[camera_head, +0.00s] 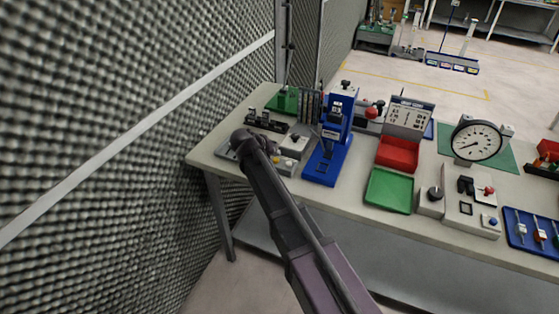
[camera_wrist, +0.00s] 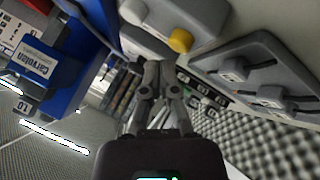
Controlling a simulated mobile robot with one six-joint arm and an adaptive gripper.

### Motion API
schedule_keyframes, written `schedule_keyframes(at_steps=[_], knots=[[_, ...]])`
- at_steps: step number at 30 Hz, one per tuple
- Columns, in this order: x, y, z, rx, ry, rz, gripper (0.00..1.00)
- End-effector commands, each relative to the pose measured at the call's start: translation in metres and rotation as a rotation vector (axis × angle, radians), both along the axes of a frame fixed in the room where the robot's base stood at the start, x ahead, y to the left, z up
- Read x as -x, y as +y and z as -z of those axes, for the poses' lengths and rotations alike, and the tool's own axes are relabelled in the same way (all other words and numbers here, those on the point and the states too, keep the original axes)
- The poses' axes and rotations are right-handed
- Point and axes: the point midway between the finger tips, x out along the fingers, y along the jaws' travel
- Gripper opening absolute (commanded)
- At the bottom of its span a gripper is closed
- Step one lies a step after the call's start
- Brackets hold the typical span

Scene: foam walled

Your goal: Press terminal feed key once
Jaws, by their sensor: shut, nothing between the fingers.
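My gripper (camera_wrist: 158,68) is shut and empty in the wrist view. In the head view the dark end of my arm (camera_head: 243,138) is over the left end of the bench, and the fingers cannot be made out. A grey box with a yellow button (camera_wrist: 180,40) lies beyond the fingertips in the wrist view, apart from them in the picture. In the head view a yellow button (camera_head: 276,160) shows beside my wrist. A blue press (camera_head: 331,140) stands to its right; its labelled blue side (camera_wrist: 45,62) fills the wrist view's left. I cannot read which key is the terminal feed key.
A grey panel with sliding knobs (camera_wrist: 250,75) is at the right in the wrist view. The bench (camera_head: 225,130) also bears a green tray (camera_head: 388,190), a red bin (camera_head: 397,155), a round dial (camera_head: 476,141) and a control box (camera_head: 472,205). A foam wall (camera_head: 120,90) stands left.

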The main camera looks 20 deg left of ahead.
Motion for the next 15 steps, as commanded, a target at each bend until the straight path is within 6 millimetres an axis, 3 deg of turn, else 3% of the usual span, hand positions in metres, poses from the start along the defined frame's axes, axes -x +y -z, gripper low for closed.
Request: schedule_keyframes(at_steps=[15], knots=[[-0.0012,-0.0004,0.0089,0.000,0.000,0.000,0.00]])
